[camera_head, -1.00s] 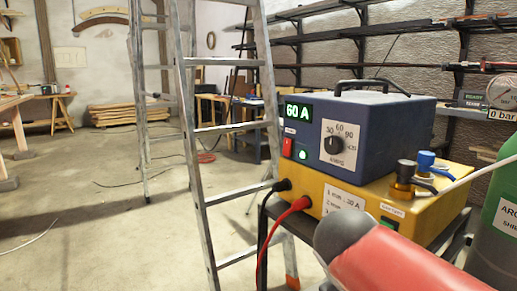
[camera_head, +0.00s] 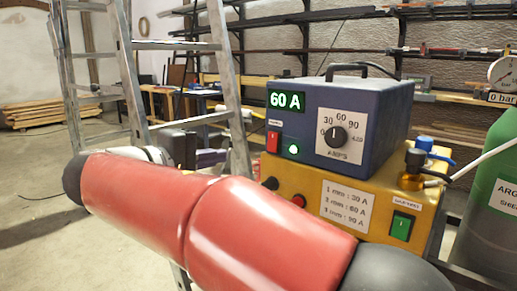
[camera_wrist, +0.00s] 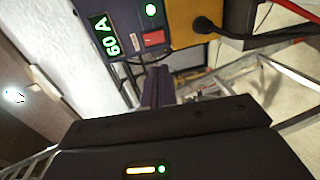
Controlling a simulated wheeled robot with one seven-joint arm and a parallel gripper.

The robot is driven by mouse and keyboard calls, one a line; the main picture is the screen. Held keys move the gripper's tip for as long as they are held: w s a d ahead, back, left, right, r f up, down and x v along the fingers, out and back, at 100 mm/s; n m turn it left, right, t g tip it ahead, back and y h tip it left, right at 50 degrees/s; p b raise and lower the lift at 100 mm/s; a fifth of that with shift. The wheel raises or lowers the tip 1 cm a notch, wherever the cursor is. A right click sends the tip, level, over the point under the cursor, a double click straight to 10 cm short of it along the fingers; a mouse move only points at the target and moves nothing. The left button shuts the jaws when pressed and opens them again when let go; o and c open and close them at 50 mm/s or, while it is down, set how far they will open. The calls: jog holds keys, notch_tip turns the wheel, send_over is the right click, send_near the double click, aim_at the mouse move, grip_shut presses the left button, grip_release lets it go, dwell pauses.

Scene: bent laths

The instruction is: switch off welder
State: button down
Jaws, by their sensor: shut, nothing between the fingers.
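The welder (camera_head: 385,110) is a blue box with a black handle, standing on a yellow unit (camera_head: 285,178). Its green display (camera_head: 286,100) is lit and reads 60 A. A red switch (camera_head: 273,142) sits below the display, beside a lit green lamp (camera_head: 293,149). The wrist view also shows the red switch (camera_wrist: 153,38), the display (camera_wrist: 106,36) and the lamp (camera_wrist: 150,9). My gripper (camera_wrist: 157,75) is shut and empty, its dark fingers pointing towards the welder's front and apart from the switch. In the head view my red arm hides part of the yellow unit's lower front.
A dial knob (camera_head: 336,137) is right of the lamp. The yellow unit bears a green switch (camera_head: 401,225) and cable sockets. A metal ladder (camera_head: 130,60) stands close on the left. A green gas bottle (camera_head: 495,190) stands at the right. Shelves line the back wall.

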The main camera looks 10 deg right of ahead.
aim_at(270, 148)
jog(key=shift+d, duration=0.1)
jog(key=x, duration=1.4)
jog(key=shift+f, duration=0.1)
jog(key=shift+w+d+f+b, duration=0.1)
jog(key=shift+f+b, duration=0.15)
jog(key=shift+b, duration=0.3)
jog(key=b, duration=0.1)
jog(key=h+b, duration=0.1)
jog(key=b, duration=0.1)
jog(key=shift+w+d+f+t, duration=0.1)
jog(key=shift+d+f+t, duration=0.1)
jog(key=shift+f+t, duration=0.2)
jog(key=shift+a+r+p, duration=0.1)
jog(key=shift+r+p, duration=0.5)
jog(key=shift+p, duration=0.05)
jog(key=shift+f, duration=0.1)
